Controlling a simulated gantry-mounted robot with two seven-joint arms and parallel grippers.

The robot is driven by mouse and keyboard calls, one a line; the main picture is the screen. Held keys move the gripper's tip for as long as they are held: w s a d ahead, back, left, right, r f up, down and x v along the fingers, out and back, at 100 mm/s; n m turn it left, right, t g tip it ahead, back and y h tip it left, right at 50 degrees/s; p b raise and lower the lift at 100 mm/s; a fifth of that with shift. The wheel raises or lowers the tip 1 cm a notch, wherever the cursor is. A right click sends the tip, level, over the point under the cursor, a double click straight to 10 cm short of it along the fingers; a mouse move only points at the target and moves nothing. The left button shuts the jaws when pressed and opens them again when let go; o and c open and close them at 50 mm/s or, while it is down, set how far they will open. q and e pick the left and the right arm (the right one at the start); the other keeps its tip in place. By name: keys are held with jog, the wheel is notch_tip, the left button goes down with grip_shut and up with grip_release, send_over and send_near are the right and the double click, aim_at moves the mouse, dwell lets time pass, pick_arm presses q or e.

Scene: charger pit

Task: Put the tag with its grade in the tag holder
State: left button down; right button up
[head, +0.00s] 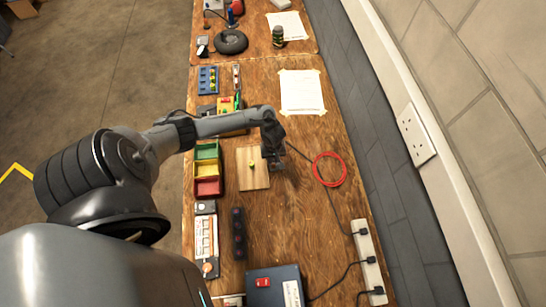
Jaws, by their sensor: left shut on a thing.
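My left gripper (273,157) reaches in over the bench, fingers pointing down, just beyond the right edge of a light wooden board (245,178). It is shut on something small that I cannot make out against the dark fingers. A small yellow-green piece (252,164) sits on the board, left of the gripper. A three-part tray (207,169) with green, yellow and red compartments stands left of the board. I cannot tell which thing is the tag holder, and no tag is clearly readable. My right gripper is not in view.
A red cable ring (329,169) lies right of the gripper. A dark case (275,287), a black strip (238,233) and a white panel (206,240) lie nearer. A power strip (369,262) runs along the wall side. A paper sheet (302,92) lies farther back.

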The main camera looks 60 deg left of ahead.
pick_arm(q)
jog(key=shift+f, duration=0.2)
jog(key=c, duration=1)
grip_release()
jog(key=shift+r+p, duration=0.35)
jog(key=shift+p, duration=0.25)
notch_tip(320, 180, up, 4)
jog(key=p, duration=0.5)
jog(key=shift+f, duration=0.1)
jog(key=shift+r+p, duration=1.25)
jog(key=shift+p, duration=0.4)
